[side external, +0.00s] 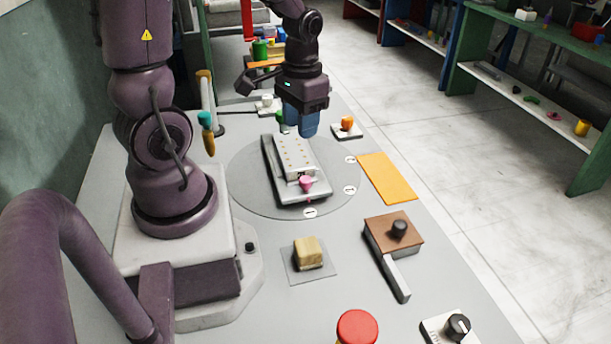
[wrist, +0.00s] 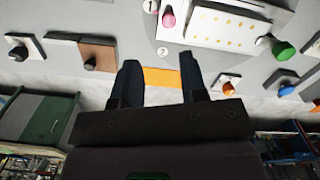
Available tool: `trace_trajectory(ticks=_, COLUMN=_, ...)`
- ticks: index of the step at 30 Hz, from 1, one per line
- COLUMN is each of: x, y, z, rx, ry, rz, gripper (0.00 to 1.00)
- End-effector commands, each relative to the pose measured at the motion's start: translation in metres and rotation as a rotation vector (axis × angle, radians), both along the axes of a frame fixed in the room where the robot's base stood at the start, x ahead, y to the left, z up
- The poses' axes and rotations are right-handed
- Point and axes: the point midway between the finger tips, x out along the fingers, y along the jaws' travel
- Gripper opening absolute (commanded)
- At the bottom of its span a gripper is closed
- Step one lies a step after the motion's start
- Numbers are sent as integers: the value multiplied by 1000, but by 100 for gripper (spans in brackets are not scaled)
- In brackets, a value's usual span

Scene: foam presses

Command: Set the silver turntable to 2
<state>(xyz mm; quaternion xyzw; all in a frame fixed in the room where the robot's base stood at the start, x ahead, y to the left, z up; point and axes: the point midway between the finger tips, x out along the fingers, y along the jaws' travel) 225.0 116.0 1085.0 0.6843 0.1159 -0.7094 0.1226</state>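The silver turntable (side external: 242,185) is a wide flat grey disc in the middle of the bench, and part of it shows in the wrist view (wrist: 182,50). It bears a pale press block (side external: 293,155) with rows of small dots, a pink knob (side external: 306,183) at its near end and a green knob (side external: 283,120) at its far end. The pink end points at the label 1 (side external: 310,212); the label 2 (wrist: 163,51) stands beside it. My gripper (wrist: 160,62) is open and empty, above the block's far end in the side view.
An orange strip (side external: 387,178) lies right of the disc. An orange knob (side external: 347,123) stands behind it. A yellow foam block (side external: 308,253), a brown box with a black knob (side external: 379,236), a red button (side external: 357,327) and a dial (side external: 458,327) are nearer. A teal-and-yellow handle (side external: 207,133) hangs left.

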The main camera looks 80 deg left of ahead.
Motion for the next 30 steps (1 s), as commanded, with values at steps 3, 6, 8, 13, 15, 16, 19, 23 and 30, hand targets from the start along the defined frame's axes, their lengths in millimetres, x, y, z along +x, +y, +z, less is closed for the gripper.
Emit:
trace_trajectory(ticks=3, x=3, y=11, z=-21, rx=-15, ry=19, rz=-10, gripper=39)
trace_trajectory(ticks=6, x=14, y=17, z=-23, rx=9, ry=-25, rz=-58, gripper=39)
trace_trajectory(ticks=8, x=15, y=17, z=-25, rx=14, ry=-33, rz=-75, gripper=39)
trace_trajectory(ticks=13, x=14, y=16, z=-47, rx=11, ry=-29, rz=-78, gripper=39)
trace_trajectory(ticks=15, x=14, y=16, z=-60, rx=10, ry=-27, rz=-79, gripper=39)
trace_trajectory(ticks=16, x=14, y=16, z=-66, rx=10, ry=-27, rz=-78, gripper=39)
trace_trajectory(ticks=19, x=14, y=16, z=-86, rx=10, ry=-27, rz=-78, gripper=39)
trace_trajectory(ticks=23, x=14, y=16, z=-110, rx=10, ry=-28, rz=-77, gripper=39)
trace_trajectory(ticks=30, x=14, y=17, z=-141, rx=13, ry=-32, rz=-77, gripper=39)
